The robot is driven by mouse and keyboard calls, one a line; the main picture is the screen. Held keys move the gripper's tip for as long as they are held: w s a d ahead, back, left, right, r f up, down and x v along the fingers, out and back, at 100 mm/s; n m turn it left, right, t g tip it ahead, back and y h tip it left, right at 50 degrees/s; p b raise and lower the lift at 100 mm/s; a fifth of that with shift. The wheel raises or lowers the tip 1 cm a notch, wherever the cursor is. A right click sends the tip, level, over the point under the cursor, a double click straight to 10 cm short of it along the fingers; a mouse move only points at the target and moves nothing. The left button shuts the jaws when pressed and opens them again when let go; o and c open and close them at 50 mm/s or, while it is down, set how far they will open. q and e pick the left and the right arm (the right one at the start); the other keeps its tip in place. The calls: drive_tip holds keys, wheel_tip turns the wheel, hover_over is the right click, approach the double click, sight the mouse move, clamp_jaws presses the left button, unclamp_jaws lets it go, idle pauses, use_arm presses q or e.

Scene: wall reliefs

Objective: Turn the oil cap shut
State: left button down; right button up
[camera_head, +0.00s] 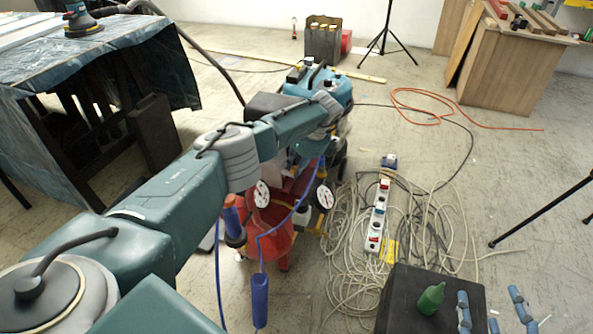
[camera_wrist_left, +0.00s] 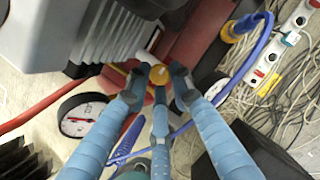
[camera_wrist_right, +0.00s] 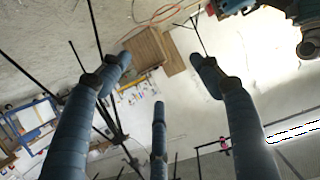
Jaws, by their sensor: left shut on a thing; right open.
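In the head view my left arm reaches over the red compressor (camera_head: 280,240) and hides the cap. My right gripper (camera_head: 492,302) is at the bottom right of the head view. Its fingers are spread and empty in the right wrist view (camera_wrist_right: 160,75).
Gauges (camera_head: 325,196) and a blue hose (camera_head: 290,215) are close to my left arm. Tangled cables (camera_head: 345,240) and a power strip (camera_head: 377,225) lie to the right. A green bottle (camera_head: 432,298) stands on a black box (camera_head: 405,290) beside my right gripper.

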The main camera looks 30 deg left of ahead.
use_arm(q)
drive_tip(key=shift+w+r+n+b, duration=0.1)
drive_tip(key=shift+w+n+b, duration=0.25)
drive_tip(key=shift+n+b, duration=0.4)
drive_tip(key=shift+a+r+n+g+b, duration=0.15)
drive_tip(key=shift+n+g+b, duration=0.2)
drive_tip(key=shift+b, duration=0.75)
use_arm(e)
drive_tip(key=s+a+r+t+y, duration=0.1)
drive_tip(key=r+t, duration=0.4)
drive_tip(key=r, duration=0.6)
drive_tip(key=s+r+t+y, duration=0.2)
drive_tip(key=r+t, duration=0.4)
drive_tip(key=r, duration=0.5)
drive_tip(key=shift+s+a+y, duration=0.25)
drive_tip(key=shift+a+y, duration=0.15)
use_arm(q)
drive_tip(key=c, duration=1.6)
unclamp_jaws()
drive_tip(key=shift+o, duration=0.2)
drive_tip(key=shift+s, duration=0.1)
drive_tip(key=v, duration=1.1)
drive_tip(key=shift+d+r, duration=0.3)
drive_tip(key=shift+d, duration=0.1)
